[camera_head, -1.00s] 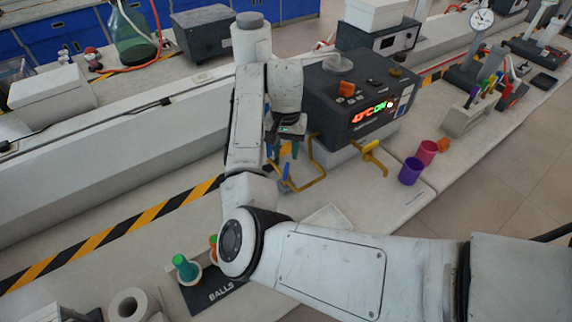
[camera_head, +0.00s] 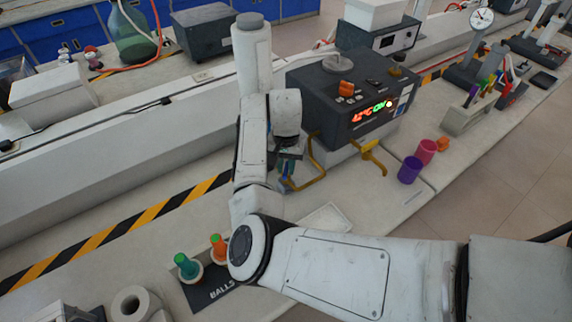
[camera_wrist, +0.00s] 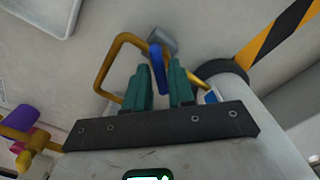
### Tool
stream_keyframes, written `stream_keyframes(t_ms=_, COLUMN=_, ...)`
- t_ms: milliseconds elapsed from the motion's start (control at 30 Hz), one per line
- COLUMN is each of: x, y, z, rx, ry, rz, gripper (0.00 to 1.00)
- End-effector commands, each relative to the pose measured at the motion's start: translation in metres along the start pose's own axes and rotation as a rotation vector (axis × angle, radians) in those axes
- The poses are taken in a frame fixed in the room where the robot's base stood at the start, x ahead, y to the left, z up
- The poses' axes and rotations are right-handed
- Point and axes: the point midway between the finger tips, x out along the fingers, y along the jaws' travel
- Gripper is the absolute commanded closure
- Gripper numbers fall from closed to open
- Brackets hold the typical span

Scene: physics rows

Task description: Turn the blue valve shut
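The blue valve handle (camera_wrist: 157,66) sits on a yellow pipe (camera_wrist: 112,58) with a grey fitting behind it. In the wrist view it lies lengthwise between my gripper's two green fingers (camera_wrist: 160,82). The fingers are apart, with a visible gap on each side of the handle, so my gripper is open. How deep the handle sits between the fingers is hard to tell. In the head view my gripper (camera_head: 288,160) points down beside the yellow pipe (camera_head: 318,172), left of the dark instrument box. My wrist and fingers hide much of the valve there.
The dark instrument box (camera_head: 352,95) with a lit display stands close right of my gripper. A yellow tap (camera_head: 372,156), a purple cup (camera_head: 409,170) and a pink cup (camera_head: 427,150) are farther right. A shallow white tray (camera_head: 325,218) lies in front.

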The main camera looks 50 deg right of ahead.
Motion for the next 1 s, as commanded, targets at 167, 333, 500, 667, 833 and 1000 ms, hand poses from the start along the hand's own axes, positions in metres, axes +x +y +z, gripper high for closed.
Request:
stream_keyframes(t_ms=167, x=-0.0003, y=-0.0001, z=-0.0001, rx=0.0, ry=0.0, rz=0.0, gripper=0.94)
stream_keyframes(t_ms=333, x=-0.0004, y=-0.0002, z=-0.0001, rx=0.0, ry=0.0, rz=0.0, gripper=1.0)
stream_keyframes(t_ms=500, x=-0.0005, y=-0.0003, z=-0.0001, rx=0.002, ry=0.0, rz=-0.001, gripper=1.0)
stream_keyframes(t_ms=667, x=-0.0006, y=-0.0001, z=0.0, rx=0.028, ry=0.0, rz=0.0, gripper=1.0)
stream_keyframes(t_ms=833, x=-0.0009, y=-0.0004, z=-0.0001, rx=0.104, ry=0.0, rz=-0.001, gripper=1.0)
stream_keyframes(t_ms=1000, x=-0.0009, y=0.0001, z=-0.0002, rx=0.231, ry=0.0, rz=0.0, gripper=1.0)
